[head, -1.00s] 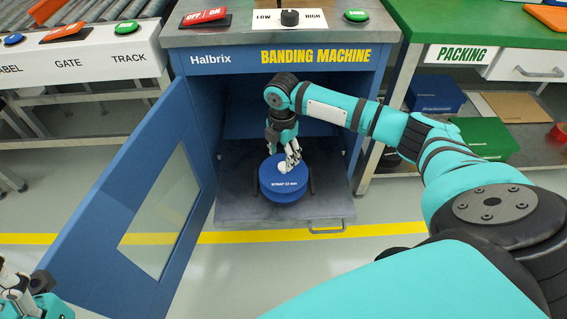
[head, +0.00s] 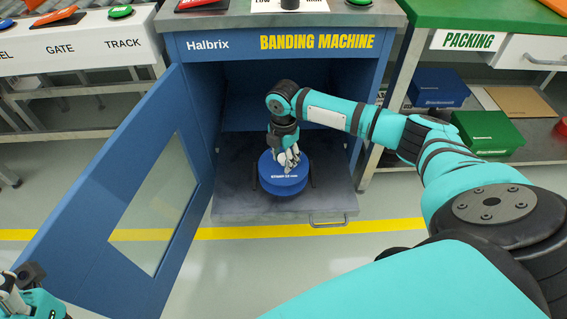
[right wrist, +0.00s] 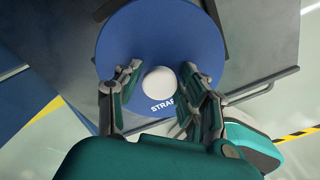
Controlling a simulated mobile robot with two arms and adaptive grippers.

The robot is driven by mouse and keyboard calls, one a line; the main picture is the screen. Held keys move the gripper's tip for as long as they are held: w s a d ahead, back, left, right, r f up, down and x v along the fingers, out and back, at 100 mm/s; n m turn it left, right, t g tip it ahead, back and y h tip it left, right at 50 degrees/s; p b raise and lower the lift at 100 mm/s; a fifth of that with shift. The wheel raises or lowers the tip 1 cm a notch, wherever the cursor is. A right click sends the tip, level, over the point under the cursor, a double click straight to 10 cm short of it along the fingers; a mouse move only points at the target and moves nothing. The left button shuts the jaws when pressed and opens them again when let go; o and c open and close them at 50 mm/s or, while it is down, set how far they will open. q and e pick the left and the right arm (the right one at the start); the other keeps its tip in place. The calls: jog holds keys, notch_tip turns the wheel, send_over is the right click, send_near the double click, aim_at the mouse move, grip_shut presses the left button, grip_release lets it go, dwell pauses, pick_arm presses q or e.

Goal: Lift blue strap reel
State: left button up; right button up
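The blue strap reel (head: 270,180) lies flat on the pulled-out tray (head: 235,205) of the banding machine, with white lettering on it. It also fills the top of the right wrist view (right wrist: 160,35), with a white knob (right wrist: 158,82) at its centre. My right gripper (head: 287,163) points down over the reel. In the right wrist view, its fingers (right wrist: 160,78) stand on both sides of the knob, open, with small gaps seen beside it. My left gripper (head: 18,290) is partly in view at the lower left, away from the reel; its finger state is unclear.
The machine's blue door (head: 120,215) with its window stands open on the left. Dark upright guides flank the reel. A packing bench (head: 480,18) on the right holds a blue box (head: 440,85) and a green box (head: 488,130) on its lower shelf. The floor in front is clear.

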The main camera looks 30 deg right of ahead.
grip_shut()
jog(key=shift+w+r, duration=0.1)
jog(key=shift+r, duration=0.1)
